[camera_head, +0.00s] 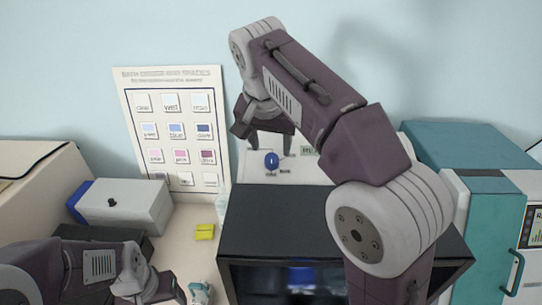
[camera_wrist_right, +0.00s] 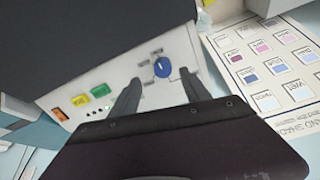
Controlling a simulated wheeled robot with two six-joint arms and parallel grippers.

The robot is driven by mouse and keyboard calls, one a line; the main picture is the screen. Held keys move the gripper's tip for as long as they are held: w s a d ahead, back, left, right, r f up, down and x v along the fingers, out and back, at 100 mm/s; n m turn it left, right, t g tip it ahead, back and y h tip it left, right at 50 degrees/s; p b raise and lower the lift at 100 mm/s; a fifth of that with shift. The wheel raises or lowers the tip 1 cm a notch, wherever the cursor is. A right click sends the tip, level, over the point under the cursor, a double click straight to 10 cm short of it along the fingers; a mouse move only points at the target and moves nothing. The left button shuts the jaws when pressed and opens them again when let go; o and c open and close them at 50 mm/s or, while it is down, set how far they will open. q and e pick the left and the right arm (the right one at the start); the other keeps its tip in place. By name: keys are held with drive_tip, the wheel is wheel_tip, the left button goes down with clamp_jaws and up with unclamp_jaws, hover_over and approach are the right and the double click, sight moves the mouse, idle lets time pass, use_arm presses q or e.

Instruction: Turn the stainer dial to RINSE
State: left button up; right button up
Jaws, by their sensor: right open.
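The stainer (camera_head: 290,205) is a dark box with a pale control panel along its top back. Its blue dial (camera_head: 271,160) sits on that panel, and it also shows in the right wrist view (camera_wrist_right: 162,67). The dial's printed labels are too small to read. My right gripper (camera_head: 270,146) is above and around the dial area in the head view. In the right wrist view its open fingers (camera_wrist_right: 158,88) point toward the panel, with the dial between and just beyond the tips; contact is not visible. My left gripper (camera_head: 185,296) is low at the left, partly cut off, its jaws unclear.
A yellow button (camera_wrist_right: 102,91), a green button (camera_wrist_right: 82,102) and an orange switch (camera_wrist_right: 59,114) sit on the panel. A colour chart (camera_head: 180,130) leans on the wall. A white box (camera_head: 125,208) stands left, a teal cabinet (camera_head: 490,225) right. A yellow object (camera_head: 204,232) lies on the bench.

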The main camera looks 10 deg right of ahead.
sight(271, 158)
drive_tip(key=x, duration=0.2)
drive_tip(key=w+x, duration=0.1)
drive_tip(key=x, duration=0.4)
drive_tip(key=shift+w+r, duration=0.2)
drive_tip(key=shift+w, duration=0.1)
drive_tip(key=shift+f, duration=0.15)
drive_tip(key=shift+s, duration=0.6)
drive_tip(key=shift+c, duration=0.8)
use_arm(q)
drive_tip(key=shift+w+f, duration=0.35)
drive_tip(key=shift+f, duration=0.1)
use_arm(e)
drive_tip(key=shift+a, duration=0.1)
clamp_jaws()
